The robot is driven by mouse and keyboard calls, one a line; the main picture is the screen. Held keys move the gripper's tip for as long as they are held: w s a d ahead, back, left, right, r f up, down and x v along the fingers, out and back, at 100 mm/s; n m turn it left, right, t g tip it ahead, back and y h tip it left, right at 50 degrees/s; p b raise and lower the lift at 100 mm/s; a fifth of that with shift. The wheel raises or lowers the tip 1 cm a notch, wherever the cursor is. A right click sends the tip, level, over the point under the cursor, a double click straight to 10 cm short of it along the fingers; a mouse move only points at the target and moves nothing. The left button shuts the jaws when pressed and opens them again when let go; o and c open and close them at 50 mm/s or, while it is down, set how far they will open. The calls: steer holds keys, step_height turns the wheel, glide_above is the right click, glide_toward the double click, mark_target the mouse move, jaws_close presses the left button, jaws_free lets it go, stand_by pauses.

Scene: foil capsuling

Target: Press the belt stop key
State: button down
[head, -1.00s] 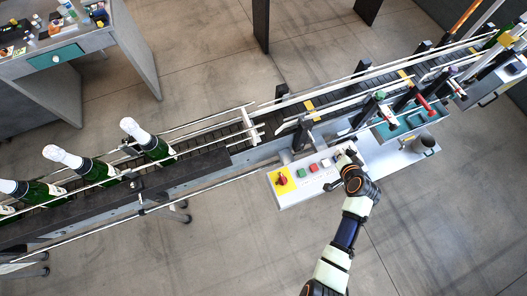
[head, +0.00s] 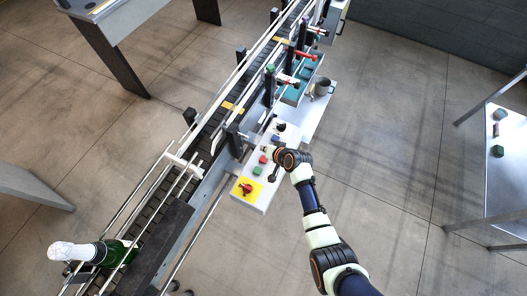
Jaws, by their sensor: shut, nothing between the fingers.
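The control box (head: 249,202) stands beside the conveyor, with a yellow plate (head: 240,189) carrying a red knob (head: 247,188) at its near end. A green key (head: 257,170) and a red key (head: 263,159) sit in a row beyond the plate. Their labels are too small to read, so I cannot tell for sure which one is the belt stop key. My gripper (head: 269,150) is over the box, just beyond the red key, and is shut and empty. It hides part of the box top. I cannot tell whether it touches the box.
The conveyor (head: 207,133) with its rails runs diagonally along the box's left side. A green bottle with white foil (head: 75,251) is on it at lower left. A grey cup (head: 322,87) stands beyond the box. A side table (head: 511,170) is at right. Floor between is clear.

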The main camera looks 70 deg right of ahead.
mark_target(262, 157)
step_height(262, 157, down, 7)
steer(key=b, duration=0.5)
steer(key=shift+r, duration=0.2)
stand_by(0.9)
steer(key=shift+f+b, duration=0.3)
steer(key=shift+f, duration=0.05)
steer(key=shift+f+b, duration=0.5)
steer(key=shift+f, duration=0.1)
stand_by(0.5)
steer(key=shift+a+r+p, duration=0.1)
steer(key=shift+r+p, duration=0.8)
steer(key=shift+r, duration=0.1)
step_height(262, 157, up, 5)
steer(key=p, duration=0.4)
steer(key=shift+r+p, duration=0.1)
steer(key=shift+p, duration=0.2)
